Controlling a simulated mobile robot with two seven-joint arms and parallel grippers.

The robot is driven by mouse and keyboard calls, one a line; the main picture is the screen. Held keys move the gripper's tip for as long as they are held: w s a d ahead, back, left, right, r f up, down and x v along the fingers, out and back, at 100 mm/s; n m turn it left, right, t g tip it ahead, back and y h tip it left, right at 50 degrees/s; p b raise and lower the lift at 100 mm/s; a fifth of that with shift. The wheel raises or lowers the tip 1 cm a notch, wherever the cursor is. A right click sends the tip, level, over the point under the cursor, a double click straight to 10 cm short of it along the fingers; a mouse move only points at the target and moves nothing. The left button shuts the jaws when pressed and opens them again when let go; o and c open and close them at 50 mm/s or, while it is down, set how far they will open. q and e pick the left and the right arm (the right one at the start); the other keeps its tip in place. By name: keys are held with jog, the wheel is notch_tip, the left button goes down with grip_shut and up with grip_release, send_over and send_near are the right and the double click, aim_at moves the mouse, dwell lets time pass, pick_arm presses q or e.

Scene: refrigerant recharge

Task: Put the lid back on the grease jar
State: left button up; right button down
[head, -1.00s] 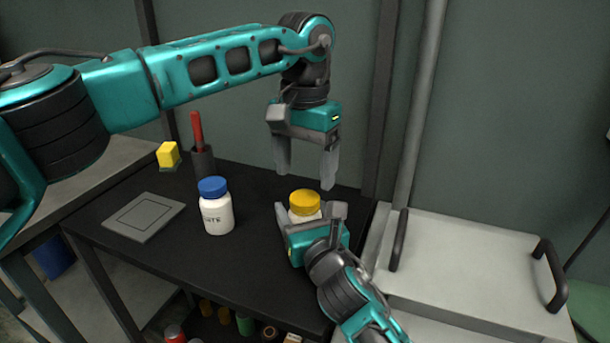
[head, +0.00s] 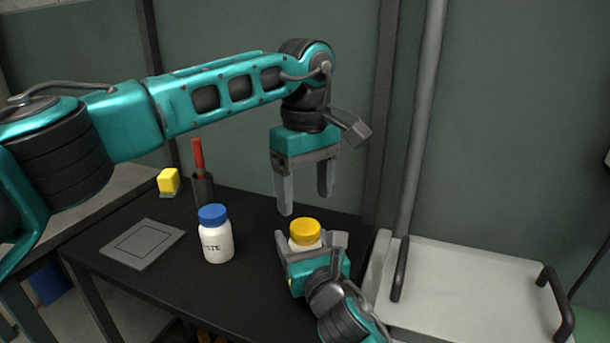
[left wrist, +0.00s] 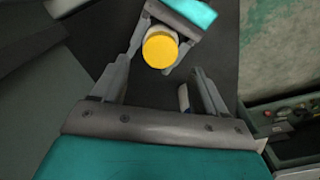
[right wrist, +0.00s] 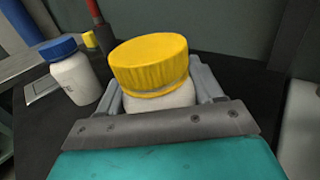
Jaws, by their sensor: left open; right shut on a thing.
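A white jar (right wrist: 160,98) with a yellow lid (head: 305,232) on top stands at the right part of the black table. In the right wrist view the yellow lid (right wrist: 148,62) looks slightly tilted on the jar. My right gripper (head: 312,243) is shut around the jar's body, below the lid. My left gripper (head: 305,200) is open and empty, pointing down just above the lid. In the left wrist view the lid (left wrist: 160,50) lies beyond the open fingers. A second white jar with a blue lid (head: 213,215) stands to the left; its label is partly readable.
The black table (head: 262,275) also bears a flat grey plate (head: 143,244), a dark holder (head: 203,188) with a red-handled tool (head: 198,154), and a yellow block (head: 168,181) at the back left. A white case with dark handles (head: 470,295) stands at the right.

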pick_arm(q)
jog(key=n, duration=0.3)
jog(key=shift+r+n, duration=0.15)
jog(key=shift+n, duration=0.25)
pick_arm(e)
jog(key=shift+f, duration=0.1)
pick_arm(q)
jog(key=n, duration=0.5)
jog(key=shift+r, duration=0.15)
jog(key=n, duration=0.4)
jog(key=shift+r, duration=0.1)
jog(key=n, duration=0.5)
jog(key=shift+r+n, duration=0.2)
jog(key=shift+n, duration=0.1)
jog(key=n, duration=0.5)
jog(key=shift+r, duration=0.15)
jog(key=n, duration=0.4)
jog(key=shift+r, duration=0.1)
jog(key=n, duration=0.5)
jog(key=shift+r, duration=0.2)
jog(key=n, duration=0.5)
jog(key=shift+r, duration=0.1)
